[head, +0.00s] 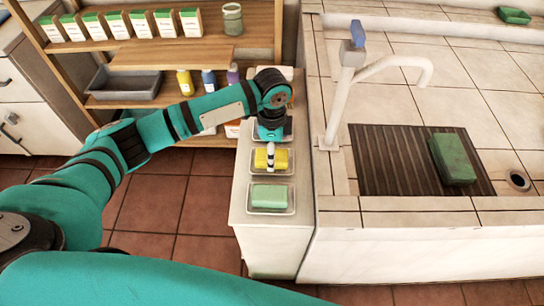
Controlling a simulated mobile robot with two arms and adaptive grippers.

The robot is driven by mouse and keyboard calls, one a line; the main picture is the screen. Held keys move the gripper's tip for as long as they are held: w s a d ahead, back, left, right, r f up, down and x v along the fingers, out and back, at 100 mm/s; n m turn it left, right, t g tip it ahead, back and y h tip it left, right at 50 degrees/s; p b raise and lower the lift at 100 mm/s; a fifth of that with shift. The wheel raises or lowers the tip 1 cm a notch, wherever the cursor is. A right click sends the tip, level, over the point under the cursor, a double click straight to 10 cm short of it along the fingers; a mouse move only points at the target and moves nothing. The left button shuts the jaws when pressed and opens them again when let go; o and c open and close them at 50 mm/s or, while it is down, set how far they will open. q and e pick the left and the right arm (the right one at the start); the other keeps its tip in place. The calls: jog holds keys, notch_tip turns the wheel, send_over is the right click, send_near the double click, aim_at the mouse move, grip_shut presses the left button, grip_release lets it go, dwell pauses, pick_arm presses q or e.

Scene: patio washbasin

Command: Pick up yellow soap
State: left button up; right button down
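The yellow soap (261,158) lies in the middle one of a row of small clear dishes (286,168) on a narrow white cabinet. My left arm reaches in from the left, and its gripper (271,156) points down at the yellow soap. The fingers overlap the middle of the soap in this view and partly hide it. Whether they touch or grip it cannot be told. My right gripper is not in view.
A green soap (269,196) lies in the nearest dish; the farthest dish is mostly hidden by my wrist. A washbasin counter (334,182) with a white faucet (345,88) and a large green block (453,159) stands right. Wooden shelves (262,20) with boxes and bottles stand behind.

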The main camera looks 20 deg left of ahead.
pick_arm(q)
jog(key=shift+f, duration=1.3)
jog(key=shift+s, duration=0.1)
jog(key=c, duration=1.4)
notch_tip(320, 180, up, 10)
jog(key=shift+r, duration=0.1)
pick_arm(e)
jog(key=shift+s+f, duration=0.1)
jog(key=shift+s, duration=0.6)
